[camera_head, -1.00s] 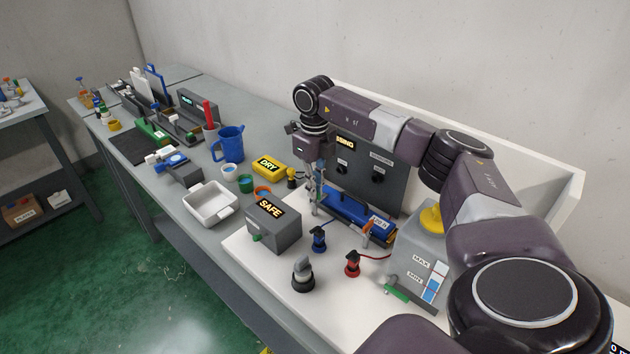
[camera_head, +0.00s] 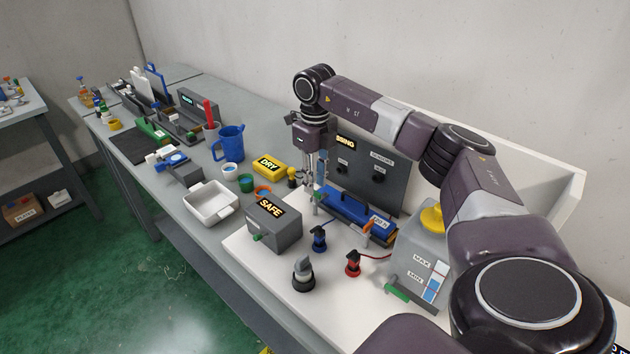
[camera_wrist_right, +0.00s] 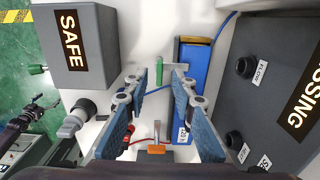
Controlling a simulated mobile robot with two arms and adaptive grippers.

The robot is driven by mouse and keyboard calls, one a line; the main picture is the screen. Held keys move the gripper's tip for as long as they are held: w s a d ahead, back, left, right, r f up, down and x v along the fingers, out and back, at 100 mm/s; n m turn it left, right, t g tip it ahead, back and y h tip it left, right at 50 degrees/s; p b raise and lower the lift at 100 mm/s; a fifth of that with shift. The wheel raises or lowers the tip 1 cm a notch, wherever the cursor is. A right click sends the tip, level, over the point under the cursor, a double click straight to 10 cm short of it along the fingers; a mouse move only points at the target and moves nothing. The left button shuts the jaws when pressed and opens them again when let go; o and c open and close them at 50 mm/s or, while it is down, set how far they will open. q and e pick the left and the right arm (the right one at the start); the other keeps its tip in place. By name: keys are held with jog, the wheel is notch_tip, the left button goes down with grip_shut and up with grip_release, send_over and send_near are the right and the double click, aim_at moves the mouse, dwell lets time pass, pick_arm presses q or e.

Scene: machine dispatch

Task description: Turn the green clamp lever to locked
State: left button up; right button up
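The green clamp lever (camera_wrist_right: 159,68) stands at the end of a blue clamp block (camera_wrist_right: 193,72); in the head view the lever (camera_head: 318,196) shows as a small green spot beside the block (camera_head: 350,212). My right gripper (camera_head: 313,200) points down over this end of the block. In the right wrist view its two fingers (camera_wrist_right: 155,85) are spread, with the lever showing in the gap between their tips. I see nothing held, and I cannot tell whether a finger touches the lever.
The grey SAFE box (camera_head: 274,225) stands close in front of the block. A dark panel (camera_head: 375,175) with knobs rises behind it. An orange-tipped lever (camera_head: 367,231), blue and red connectors, and a grey tank (camera_head: 412,245) crowd the right side. A white tray (camera_head: 211,203) sits left.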

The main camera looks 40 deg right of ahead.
aim_at(315, 191)
notch_tip(315, 191, up, 10)
dwell(0.3)
jog(key=shift+f, duration=0.1)
dwell(0.4)
